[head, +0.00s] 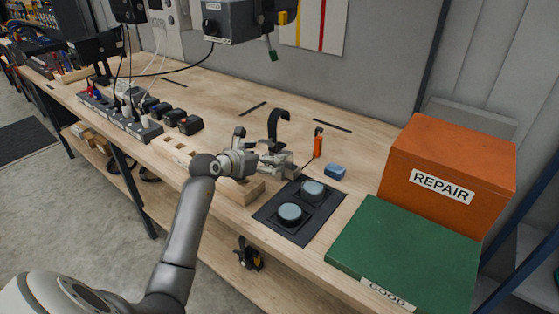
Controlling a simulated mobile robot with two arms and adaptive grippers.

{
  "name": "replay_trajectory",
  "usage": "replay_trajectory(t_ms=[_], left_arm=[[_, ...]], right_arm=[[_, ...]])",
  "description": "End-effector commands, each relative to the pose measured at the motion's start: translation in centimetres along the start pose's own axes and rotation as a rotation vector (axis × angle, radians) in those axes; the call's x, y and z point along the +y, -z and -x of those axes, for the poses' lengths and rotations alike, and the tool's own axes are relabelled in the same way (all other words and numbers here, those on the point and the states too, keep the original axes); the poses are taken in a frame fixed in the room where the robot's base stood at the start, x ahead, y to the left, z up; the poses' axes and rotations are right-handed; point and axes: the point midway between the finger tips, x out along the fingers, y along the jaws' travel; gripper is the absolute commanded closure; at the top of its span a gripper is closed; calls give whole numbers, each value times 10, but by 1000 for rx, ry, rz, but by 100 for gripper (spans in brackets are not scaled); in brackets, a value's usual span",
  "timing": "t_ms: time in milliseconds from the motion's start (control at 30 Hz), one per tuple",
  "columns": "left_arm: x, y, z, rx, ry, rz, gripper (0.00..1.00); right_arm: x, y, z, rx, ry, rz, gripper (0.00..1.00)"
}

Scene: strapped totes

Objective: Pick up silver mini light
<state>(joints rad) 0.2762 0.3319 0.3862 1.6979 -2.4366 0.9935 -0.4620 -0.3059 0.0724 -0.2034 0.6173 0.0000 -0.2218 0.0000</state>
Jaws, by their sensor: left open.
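My left gripper (290,165) is open above the wooden workbench (345,122), its fingers pointing right, just left of the dark mat. I cannot make out a silver mini light for sure; the gripper and wrist cover part of the bench and of a wooden block (240,192) below them. A small upright orange item with a dark top (317,142) stands right of and beyond the fingers. My right gripper is not in view.
A dark mat (273,211) holds two round grey-blue-topped pieces. A blue block (335,171) lies behind it. A green GOOD box (410,250) and an orange REPAIR box (450,165) fill the right. Dark chargers or batteries (175,117) sit left. A black hooked item (281,118) stands behind the gripper.

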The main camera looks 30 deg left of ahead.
Motion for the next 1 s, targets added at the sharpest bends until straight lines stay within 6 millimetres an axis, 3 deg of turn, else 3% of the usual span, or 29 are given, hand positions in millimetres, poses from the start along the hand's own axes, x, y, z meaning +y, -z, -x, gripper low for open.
replay_trajectory(t_ms=[367, 700, 1000], left_arm=[[-1, -1, -27, -1, 1, 3, 12], [-1, -1, -65, -1, 1, 3, 12], [0, 0, -72, -1, 0, 0, 12]], right_arm=[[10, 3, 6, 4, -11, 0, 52], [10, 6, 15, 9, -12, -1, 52], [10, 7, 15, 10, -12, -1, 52]])
